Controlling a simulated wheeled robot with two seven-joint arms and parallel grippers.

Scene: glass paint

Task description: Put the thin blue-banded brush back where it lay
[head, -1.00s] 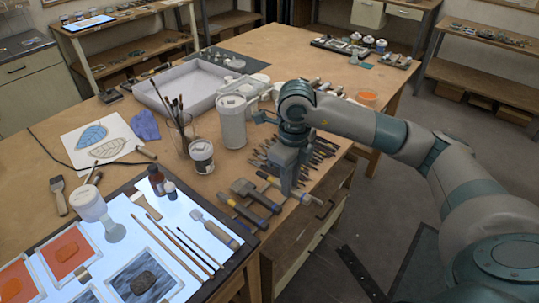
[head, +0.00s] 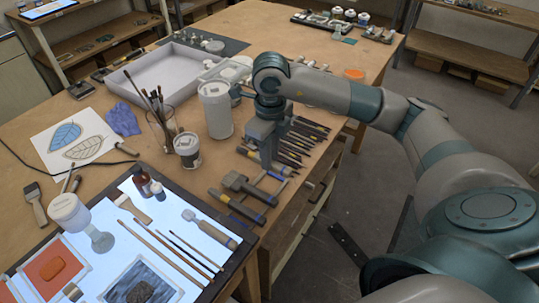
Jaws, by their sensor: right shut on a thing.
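My right gripper (head: 267,168) points down over the front right part of the table (head: 225,165), beside the row of thin dark-handled tools (head: 308,135). It is shut on a thin item that is mostly hidden by the fingers; I take it to be the thin blue-banded brush, but its band is not clear. The tool row lies behind and to the right of the gripper, partly covered by it. Whether the held item touches the table cannot be told. My left gripper is not in view.
A lit panel (head: 172,215) with several brushes lies at front left. The table's right edge is close.

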